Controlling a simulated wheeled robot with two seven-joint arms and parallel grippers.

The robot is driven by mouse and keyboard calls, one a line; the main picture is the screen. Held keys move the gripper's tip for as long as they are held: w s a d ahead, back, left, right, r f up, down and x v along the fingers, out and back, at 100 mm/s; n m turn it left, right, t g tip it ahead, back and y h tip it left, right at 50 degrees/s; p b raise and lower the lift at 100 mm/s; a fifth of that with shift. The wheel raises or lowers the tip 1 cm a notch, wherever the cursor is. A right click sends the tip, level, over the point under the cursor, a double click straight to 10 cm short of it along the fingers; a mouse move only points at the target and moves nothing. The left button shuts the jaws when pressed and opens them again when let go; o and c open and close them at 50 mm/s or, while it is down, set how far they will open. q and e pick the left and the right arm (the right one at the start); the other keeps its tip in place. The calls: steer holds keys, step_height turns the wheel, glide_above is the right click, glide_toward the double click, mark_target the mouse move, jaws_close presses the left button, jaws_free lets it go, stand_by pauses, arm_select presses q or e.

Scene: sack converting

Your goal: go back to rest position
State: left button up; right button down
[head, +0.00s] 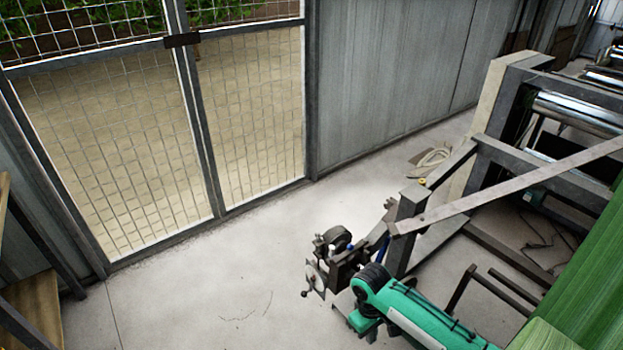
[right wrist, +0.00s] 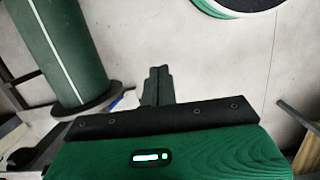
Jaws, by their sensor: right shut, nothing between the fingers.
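My right gripper (right wrist: 157,72) shows in the right wrist view. Its two dark grey fingers are together with nothing between them, and they point away over the pale concrete floor (right wrist: 205,65). I cannot make out its fingertips clearly in the head view. My left gripper is in neither view.
In the head view, a machine frame (head: 415,213) with shiny rollers (head: 575,115) stands at the right, with green sheeting (head: 600,265) in the lower right. A dark wheeled mechanism (head: 342,268) stands at its near end. A mesh gate (head: 120,140) is at the left. Open floor (head: 200,285) lies between.

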steer(key=s+d+f+m+t+y, duration=0.1)
steer(key=s+d+f, duration=0.1)
steer(key=f, duration=0.6)
steer(key=s+d+f+m, duration=0.1)
steer(key=s+f, duration=0.2)
steer(key=f, duration=0.5)
steer(key=s+d+f+m+t+y, duration=0.1)
steer(key=s+d+f+m, duration=0.1)
steer(key=f, duration=0.6)
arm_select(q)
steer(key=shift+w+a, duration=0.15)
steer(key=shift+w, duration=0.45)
arm_select(e)
steer(key=s+d+f, duration=0.2)
steer(key=s+f, duration=0.3)
steer(key=s, duration=0.6)
steer(key=s+d+f, duration=0.2)
steer(key=s+f, duration=0.4)
steer(key=s, duration=0.6)
steer(key=s+d+f, duration=0.2)
steer(key=s+f, duration=0.3)
steer(key=s, duration=0.6)
steer(key=shift+s+f+m+t+h, duration=0.15)
steer(key=shift+s+m+t+h, duration=0.15)
steer(key=shift+t+h, duration=0.1)
